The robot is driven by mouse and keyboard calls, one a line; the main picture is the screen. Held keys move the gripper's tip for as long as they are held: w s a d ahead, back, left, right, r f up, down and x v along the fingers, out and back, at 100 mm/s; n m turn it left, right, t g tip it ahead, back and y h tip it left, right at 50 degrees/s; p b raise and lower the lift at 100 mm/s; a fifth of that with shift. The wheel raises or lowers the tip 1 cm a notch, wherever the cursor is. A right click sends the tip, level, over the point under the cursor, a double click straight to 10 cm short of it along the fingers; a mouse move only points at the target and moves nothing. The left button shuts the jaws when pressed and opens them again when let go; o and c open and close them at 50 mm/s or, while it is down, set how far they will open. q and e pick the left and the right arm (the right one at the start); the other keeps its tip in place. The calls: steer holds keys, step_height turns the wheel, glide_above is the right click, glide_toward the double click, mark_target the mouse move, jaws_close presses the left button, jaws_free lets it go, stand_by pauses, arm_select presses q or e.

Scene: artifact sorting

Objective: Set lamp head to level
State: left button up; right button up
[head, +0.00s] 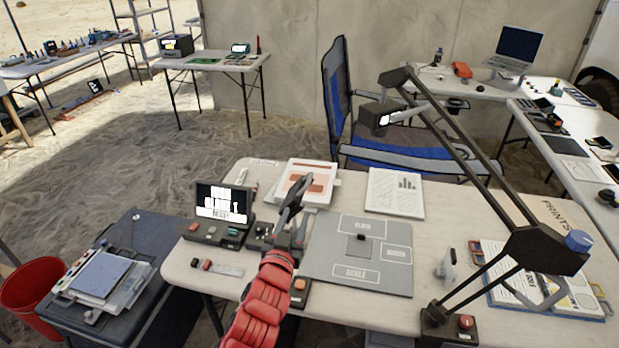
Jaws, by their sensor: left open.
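The desk lamp's dark boxy head (371,119) hangs near the top end of the lamp's long arm (460,145), over the blue chair side of the table. A pale lit patch shows on its side, and the head looks slightly tilted. A blue knob (579,240) sits at the lamp's elbow, and the lamp base (436,318) stands at the table's front right. My left gripper (294,200), on a red arm from below, is open and empty above the table, left of the grey board. It is well apart from the lamp. My right gripper is out of view.
The table (240,285) holds a grey sorting board (325,262), papers (395,190), a small screen device (222,205) and a clipboard with prints (510,285). A blue folding chair (338,95) stands behind. A red bin (35,290) and a dark cart (150,240) are at left.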

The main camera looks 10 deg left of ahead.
mark_target(306, 187)
arm_select(q)
steer(key=w+p, duration=0.3)
steer(key=w, duration=1.1)
steer(key=shift+w+d+r+p, duration=0.1)
steer(key=shift+w+p, duration=0.15)
steer(key=shift+p, duration=0.05)
steer(key=shift+w, duration=0.85)
jaws_close()
